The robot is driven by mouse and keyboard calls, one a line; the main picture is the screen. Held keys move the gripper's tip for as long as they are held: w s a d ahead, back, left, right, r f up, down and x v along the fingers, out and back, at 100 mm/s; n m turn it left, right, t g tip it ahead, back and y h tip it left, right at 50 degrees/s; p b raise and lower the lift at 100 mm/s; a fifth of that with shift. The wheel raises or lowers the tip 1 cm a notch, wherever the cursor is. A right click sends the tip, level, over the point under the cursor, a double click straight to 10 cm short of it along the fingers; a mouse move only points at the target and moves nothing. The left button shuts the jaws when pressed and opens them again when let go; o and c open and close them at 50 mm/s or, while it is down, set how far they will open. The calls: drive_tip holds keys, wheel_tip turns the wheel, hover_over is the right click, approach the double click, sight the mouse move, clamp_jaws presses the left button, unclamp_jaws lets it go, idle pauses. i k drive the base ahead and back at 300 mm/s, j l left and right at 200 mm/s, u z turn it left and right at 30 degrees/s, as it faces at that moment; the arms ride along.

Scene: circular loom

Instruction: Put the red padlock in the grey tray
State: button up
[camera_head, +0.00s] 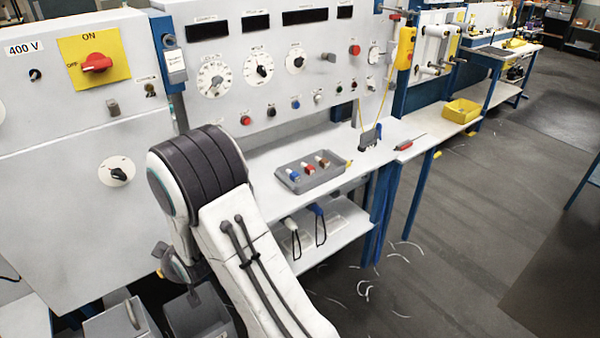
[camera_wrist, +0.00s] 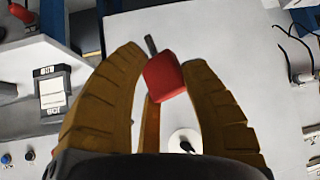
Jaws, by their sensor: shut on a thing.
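My gripper (camera_wrist: 165,70) shows in the wrist view, its yellow-brown fingers closed around a red padlock (camera_wrist: 163,78). The padlock has a red block body, and its grey shackle points up and left. The grey tray (camera_head: 318,182) lies on the white bench right of my arm. A blue padlock (camera_head: 294,175), another red padlock-like piece (camera_head: 309,169) and a brown one (camera_head: 322,162) are in it.
A panel with dials and a red switch (camera_head: 96,64) rises behind. A dark holder (camera_head: 369,138) and a red-handled tool (camera_head: 409,143) lie right of the tray. Grey bins (camera_head: 197,315) stand low left. The floor at right is mostly open.

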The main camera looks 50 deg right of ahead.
sight(319, 172)
drive_tip(key=k+l+u, duration=0.1)
drive_tip(key=l+u, duration=0.25)
drive_tip(key=k+l+u, duration=0.15)
drive_tip(key=l+u, duration=0.2)
drive_tip(key=k+l+u, duration=0.3)
drive_tip(key=l, duration=0.15)
drive_tip(key=k+l+u, duration=0.1)
drive_tip(key=l+u, duration=0.25)
